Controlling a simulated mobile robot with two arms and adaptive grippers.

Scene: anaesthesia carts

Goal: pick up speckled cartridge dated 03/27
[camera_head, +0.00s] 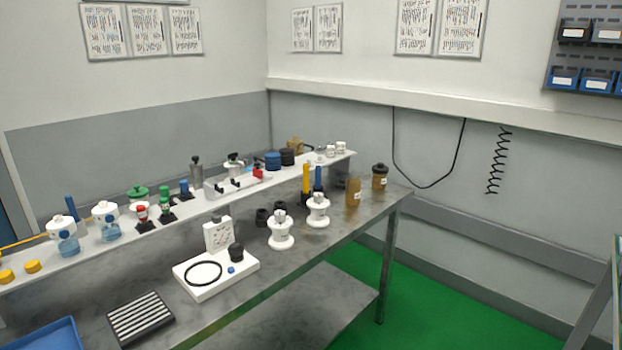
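No date can be read on any item at this size, so I cannot tell which one is the speckled cartridge dated 03/27. Two white flanged, spool-shaped units (281,235) and (318,212) stand upright on the grey bench. A brown cylinder (353,192) and a brown jar with a dark lid (379,178) stand near the bench's right end. Two white-topped canisters with clear blue lower parts (66,240) and (107,226) are at the left. Neither of my grippers is in view.
The metal bench (250,307) has a raised back shelf (100,248) crowded with small fittings. A white stand with a black ring (215,278), a striped black block (140,318) and a blue tray (48,337) are in front. Green floor (440,305) is clear at right.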

